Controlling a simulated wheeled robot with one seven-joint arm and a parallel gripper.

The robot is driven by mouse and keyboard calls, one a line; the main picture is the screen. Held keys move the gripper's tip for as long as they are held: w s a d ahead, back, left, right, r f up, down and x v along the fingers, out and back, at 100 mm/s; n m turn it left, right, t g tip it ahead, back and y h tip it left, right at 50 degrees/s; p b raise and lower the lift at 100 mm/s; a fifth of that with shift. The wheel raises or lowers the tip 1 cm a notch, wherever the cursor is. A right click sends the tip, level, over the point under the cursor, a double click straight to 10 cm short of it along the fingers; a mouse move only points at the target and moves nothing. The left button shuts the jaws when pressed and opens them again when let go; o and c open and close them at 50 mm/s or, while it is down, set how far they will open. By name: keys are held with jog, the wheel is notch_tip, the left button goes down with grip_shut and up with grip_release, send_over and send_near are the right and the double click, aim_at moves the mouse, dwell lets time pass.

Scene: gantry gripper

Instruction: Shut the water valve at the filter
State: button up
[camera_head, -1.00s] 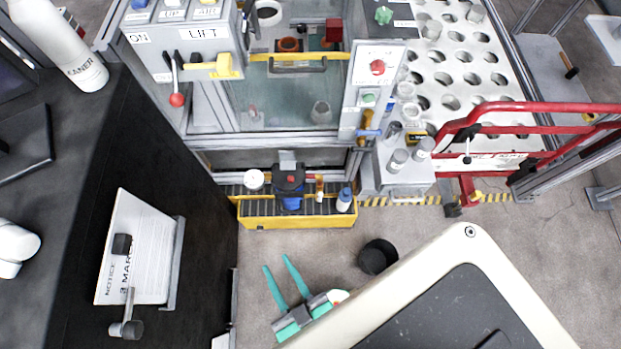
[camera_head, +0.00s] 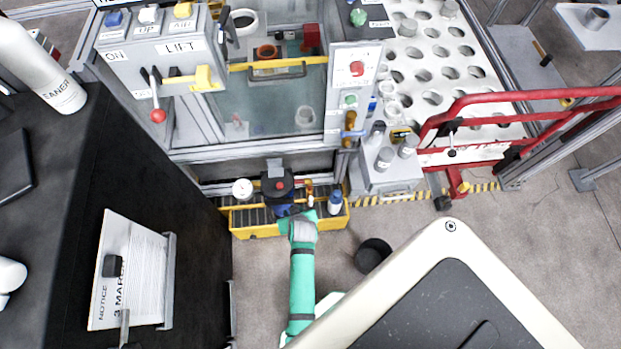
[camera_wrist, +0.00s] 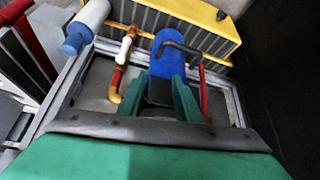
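The filter has a blue bowl and black head (camera_head: 276,184) and stands at the yellow tray below the cabinet. Its blue bowl (camera_wrist: 172,52) fills the middle of the wrist view. Beside it a brass-coloured pipe (camera_wrist: 117,78) carries a white part (camera_wrist: 125,47); this pipe shows small in the head view (camera_head: 309,192). A thin dark bar and a red pipe (camera_wrist: 203,92) are on the bowl's other side. I cannot tell for certain which part is the water valve handle. My gripper (camera_wrist: 160,98) has its green fingers apart, in front of the bowl. In the head view my wrist hides the fingertips.
A round white gauge-like part (camera_head: 243,189) is on the filter's other side. A black bin (camera_head: 373,255) stands on the floor. A brass valve with a blue handle (camera_head: 352,133) is higher up.

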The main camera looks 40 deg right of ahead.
jog(key=g, duration=0.2)
send_near(311, 200)
jog(key=f, duration=0.2)
jog(key=shift+y, duration=0.3)
jog(key=x, duration=1)
jog(key=shift+w+d, duration=0.35)
jog(key=shift+d, duration=0.1)
grip_shut()
